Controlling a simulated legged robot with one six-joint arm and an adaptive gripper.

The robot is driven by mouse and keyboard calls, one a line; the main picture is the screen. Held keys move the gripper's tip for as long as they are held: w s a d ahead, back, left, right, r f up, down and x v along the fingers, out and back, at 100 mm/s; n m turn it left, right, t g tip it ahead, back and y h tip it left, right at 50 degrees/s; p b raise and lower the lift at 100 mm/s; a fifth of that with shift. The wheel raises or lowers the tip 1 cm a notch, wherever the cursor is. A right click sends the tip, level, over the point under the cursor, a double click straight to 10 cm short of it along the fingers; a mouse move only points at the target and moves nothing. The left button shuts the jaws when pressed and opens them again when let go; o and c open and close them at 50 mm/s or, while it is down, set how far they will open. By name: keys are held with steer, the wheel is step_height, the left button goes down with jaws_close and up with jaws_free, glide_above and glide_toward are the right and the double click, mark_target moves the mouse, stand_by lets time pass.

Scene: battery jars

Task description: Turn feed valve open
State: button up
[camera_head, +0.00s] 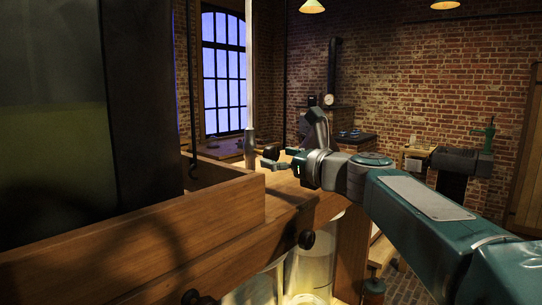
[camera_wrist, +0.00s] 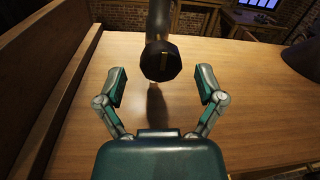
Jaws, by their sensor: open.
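The feed valve appears to be the dark faceted knob (camera_wrist: 160,62) on a dark pipe, with a thin brass-coloured line on its face. It stands over the wooden top in the upper middle of the wrist view. My gripper (camera_wrist: 160,84) is open, its two teal-and-grey fingers spread to the left and right of the knob, with clear gaps on both sides. No contact shows. In the head view my gripper (camera_head: 279,160) is small and far off, beside a dark knob (camera_head: 271,152) that seems to be the same valve.
A wooden wall (camera_wrist: 42,75) runs along the left of the wooden top (camera_wrist: 245,95). A vertical pipe (camera_head: 250,148) stands left of my gripper in the head view. Glass jars (camera_head: 312,268) stand below the bench. A large dark tank (camera_head: 55,110) fills the left.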

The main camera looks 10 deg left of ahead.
steer(key=shift+x, duration=1.05)
steer(key=shift+c, duration=0.3)
steer(key=c, duration=1.1)
